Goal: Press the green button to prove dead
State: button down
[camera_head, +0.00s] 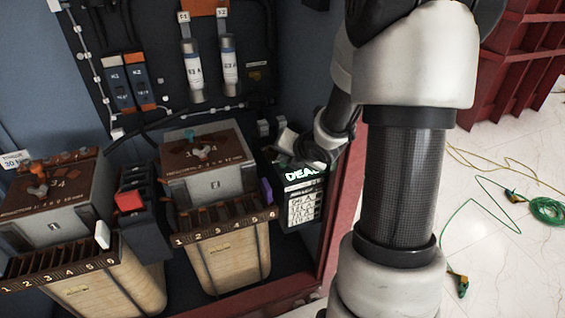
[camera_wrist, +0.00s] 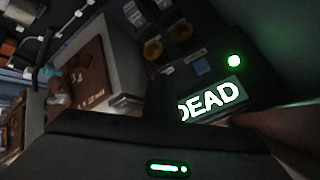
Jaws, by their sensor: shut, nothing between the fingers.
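The black tester box (camera_head: 287,218) stands inside the cabinet, right of the middle transformer. Its display (camera_head: 303,174) reads "DEAD" in lit white letters, partly covered by my arm in the head view. In the wrist view the display (camera_wrist: 210,99) glows white-green. A round bright green light or button (camera_wrist: 234,60) shows just above it; I cannot tell which it is. My gripper (camera_head: 290,143) is shut and empty at the top of the tester box. Its fingertips are not clear, so contact with a button cannot be told.
Two transformers stand left, the nearer one (camera_head: 210,185) beside the tester box. Fuses (camera_head: 192,72) and breakers (camera_head: 120,85) are on the back panel. The red cabinet edge (camera_head: 346,200) is close to my arm. Green and yellow cables (camera_head: 545,211) lie on the floor at right.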

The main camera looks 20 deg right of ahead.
jog(key=shift+r+p, duration=0.45)
jog(key=shift+r, duration=0.25)
notch_tip(320, 180, up, 5)
jog(key=p, duration=0.4)
dwell(0.6)
